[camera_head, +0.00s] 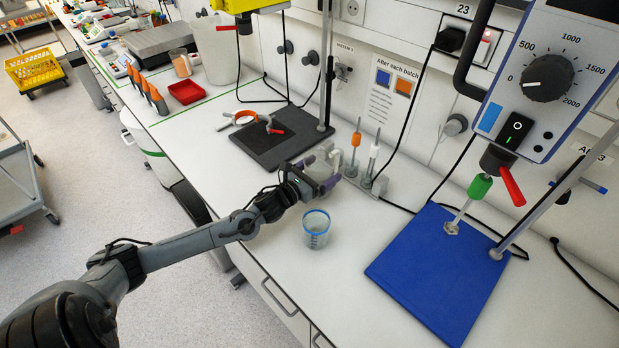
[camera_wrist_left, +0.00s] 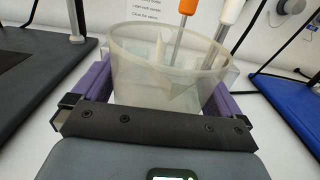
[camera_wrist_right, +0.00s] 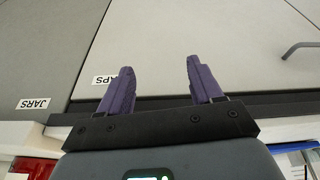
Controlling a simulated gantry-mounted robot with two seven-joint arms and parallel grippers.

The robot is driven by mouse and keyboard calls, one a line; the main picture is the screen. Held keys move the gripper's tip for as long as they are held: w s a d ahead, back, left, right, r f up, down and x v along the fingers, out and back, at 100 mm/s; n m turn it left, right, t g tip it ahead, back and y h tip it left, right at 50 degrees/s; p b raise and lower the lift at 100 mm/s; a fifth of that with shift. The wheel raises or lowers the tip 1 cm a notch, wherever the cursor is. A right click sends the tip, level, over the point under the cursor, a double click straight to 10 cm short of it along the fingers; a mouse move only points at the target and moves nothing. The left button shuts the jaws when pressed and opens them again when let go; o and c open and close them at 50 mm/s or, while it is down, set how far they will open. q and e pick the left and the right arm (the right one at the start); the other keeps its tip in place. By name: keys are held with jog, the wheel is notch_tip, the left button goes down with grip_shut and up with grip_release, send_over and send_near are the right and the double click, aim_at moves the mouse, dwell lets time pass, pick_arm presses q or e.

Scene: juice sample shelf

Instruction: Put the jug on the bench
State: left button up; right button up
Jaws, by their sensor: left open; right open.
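A translucent, pale jug (camera_wrist_left: 165,85) fills the space in front of my left gripper in the left wrist view. In the head view the jug (camera_head: 326,160) is mostly hidden behind that gripper. It looks upright, but I cannot tell whether its base touches the bench (camera_head: 270,210). My left gripper (camera_head: 319,174) is open, with a purple finger on each side of the jug. My right gripper (camera_wrist_right: 160,80) shows only in the right wrist view, open and empty, in front of grey cabinet fronts.
A blue-rimmed beaker (camera_head: 316,230) stands on the bench near my left gripper. A holder with probes (camera_head: 368,180) is close behind. A black stand base (camera_head: 277,136) lies to the left and a blue stand base (camera_head: 440,270) to the right. The front bench between them is mostly clear.

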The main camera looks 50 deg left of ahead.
pick_arm(q)
jog(key=s, duration=0.4)
jog(key=s+p, duration=0.1)
jog(key=s, duration=0.7)
jog(key=shift+d+p, duration=0.25)
jog(key=shift+p, duration=0.1)
